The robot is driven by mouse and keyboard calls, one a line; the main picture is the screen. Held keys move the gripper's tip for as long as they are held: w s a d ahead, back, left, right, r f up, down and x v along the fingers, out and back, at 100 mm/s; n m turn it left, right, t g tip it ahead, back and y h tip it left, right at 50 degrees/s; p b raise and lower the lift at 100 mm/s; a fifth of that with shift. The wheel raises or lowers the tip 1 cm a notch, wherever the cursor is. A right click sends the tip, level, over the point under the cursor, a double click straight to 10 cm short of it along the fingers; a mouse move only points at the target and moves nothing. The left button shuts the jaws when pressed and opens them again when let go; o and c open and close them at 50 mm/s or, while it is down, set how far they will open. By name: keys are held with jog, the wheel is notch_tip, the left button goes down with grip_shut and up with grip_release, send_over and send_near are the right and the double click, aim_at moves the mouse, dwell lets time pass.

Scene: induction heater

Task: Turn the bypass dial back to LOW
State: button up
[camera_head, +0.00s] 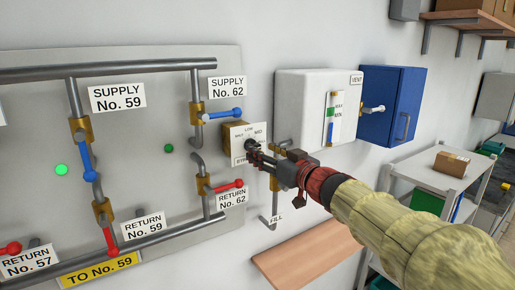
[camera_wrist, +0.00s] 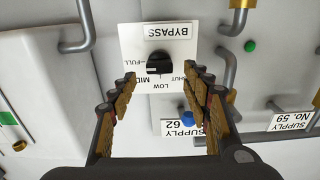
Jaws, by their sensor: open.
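The bypass dial is a black knob (camera_wrist: 159,64) on a white plate (camera_wrist: 182,48), which appears upside down in the wrist view. Its labels read FULL, MID, LOW and SHUT. A pale mark shows on the knob's left side, towards FULL and MID; I cannot tell exactly which it points at. My gripper (camera_wrist: 161,80) is open, its fingers to either side of the knob in that picture; I cannot tell whether they touch it. In the head view my gripper (camera_head: 256,152) is at the brass-sided dial box (camera_head: 231,139) and partly hides its plate.
A blue-handled SUPPLY No. 62 valve (camera_head: 222,115) is above the dial, and a red-handled RETURN No. 62 valve (camera_head: 226,186) is below. A white tank (camera_head: 300,98) and blue box (camera_head: 397,98) are to the right. A wooden surface (camera_head: 310,245) lies below my arm.

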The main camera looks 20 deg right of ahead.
jog(key=shift+x, duration=1.95)
jog(key=shift+c, duration=0.2)
jog(key=c, duration=1.1)
jog(key=shift+n, duration=0.4)
jog(key=shift+s+a+f+n+b, duration=0.15)
jog(key=shift+n+b, duration=1.75)
jog(key=shift+n, duration=2.35)
jog(key=shift+w+f+n+b, duration=0.15)
jog(key=shift+n+b, duration=1.75)
jog(key=shift+n, duration=2.35)
jog(key=shift+s, duration=0.1)
